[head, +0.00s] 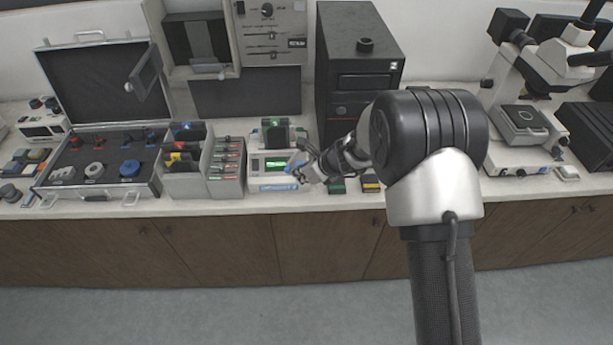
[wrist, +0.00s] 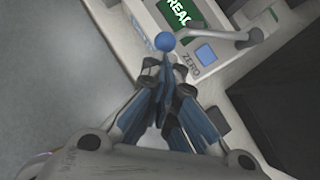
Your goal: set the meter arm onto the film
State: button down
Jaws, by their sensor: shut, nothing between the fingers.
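The white meter (head: 272,186) stands on the counter with a lit green display, which reads "READ" in the wrist view (wrist: 182,14). The meter arm (wrist: 225,40) is a grey bar over the meter's face, beside the blue ZERO button (wrist: 206,55). A blue ball knob (wrist: 164,41) appears at the bar's left end; it also shows in the head view (head: 289,170). My gripper (wrist: 158,72) is shut and empty, its fingertips just short of the knob. In the head view my gripper (head: 300,173) is at the meter's right front. I cannot make out the film.
Left of the meter stand a slide rack (head: 227,168), a bin of coloured items (head: 184,178) and an open case (head: 100,195). A dark tower (head: 358,50) stands behind my arm. A microscope (head: 520,120) is at the right. The floor in front is clear.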

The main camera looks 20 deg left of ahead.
jog(key=shift+a, duration=0.15)
jog(key=shift+a+m+b, duration=0.4)
jog(key=shift+a+b, duration=0.05)
jog(key=shift+b, duration=0.15)
